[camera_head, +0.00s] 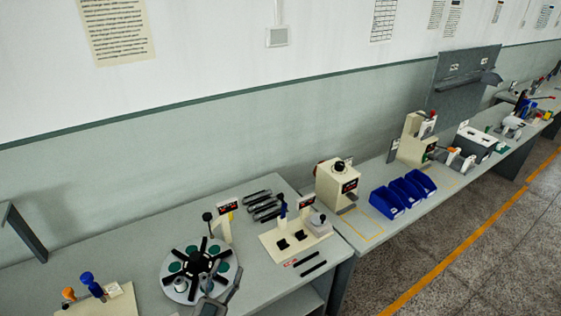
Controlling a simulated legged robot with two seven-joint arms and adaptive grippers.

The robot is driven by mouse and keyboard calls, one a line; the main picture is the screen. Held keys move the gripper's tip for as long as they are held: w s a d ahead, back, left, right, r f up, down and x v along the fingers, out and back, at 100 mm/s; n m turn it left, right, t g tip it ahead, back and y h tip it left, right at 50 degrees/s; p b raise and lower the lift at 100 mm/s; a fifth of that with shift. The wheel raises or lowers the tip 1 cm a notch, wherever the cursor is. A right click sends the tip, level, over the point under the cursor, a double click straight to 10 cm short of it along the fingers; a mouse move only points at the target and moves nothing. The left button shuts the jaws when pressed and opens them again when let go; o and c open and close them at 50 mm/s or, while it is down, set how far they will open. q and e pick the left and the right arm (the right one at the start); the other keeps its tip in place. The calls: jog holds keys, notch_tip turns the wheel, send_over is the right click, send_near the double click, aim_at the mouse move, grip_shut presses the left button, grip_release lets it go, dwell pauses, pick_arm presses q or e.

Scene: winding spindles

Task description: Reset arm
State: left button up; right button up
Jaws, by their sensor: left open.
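My left gripper (222,284) is at the bottom edge of the head view, low and left of centre. Its grey fingers are spread apart and I see nothing held between them. It overlaps the front of a round turntable (172,268) with green pads and a dark star-shaped hub. I cannot tell whether it touches the turntable. A small grey-white part (181,284) sits on the turntable just left of the gripper. My right gripper is out of view.
A cream fixture plate (270,240) and dark bars (262,208) lie right of the turntable. A beige machine (335,186) and blue bins (387,202) stand on the bench (376,238) farther right. A blue-handled fixture (88,282) is at left. The floor (470,260) is clear.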

pick_arm(q)
jog(key=s+a+f+n+g+y, duration=0.3)
jog(key=a+f+g+y, duration=0.1)
jog(key=f, duration=0.5)
jog(key=s+a+f+n+g+y, duration=0.25)
jog(key=a+f+g+y, duration=0.2)
jog(key=f, duration=0.55)
jog(key=s+d+f+g, duration=0.1)
jog(key=s+f+g, duration=0.45)
jog(key=s, duration=0.35)
jog(key=s+f+g, duration=0.4)
jog(key=s+f, duration=0.3)
jog(key=s, duration=0.3)
notch_tip(320, 180, down, 27)
jog(key=s+g, duration=0.1)
jog(key=s, duration=0.1)
jog(key=s+a+f+g, duration=0.1)
jog(key=s+a+f, duration=0.2)
jog(key=s+f, duration=1.2)
jog(key=shift+s+f+m+h, duration=0.25)
jog(key=shift+s+m+h, duration=0.15)
jog(key=shift+s, duration=0.5)
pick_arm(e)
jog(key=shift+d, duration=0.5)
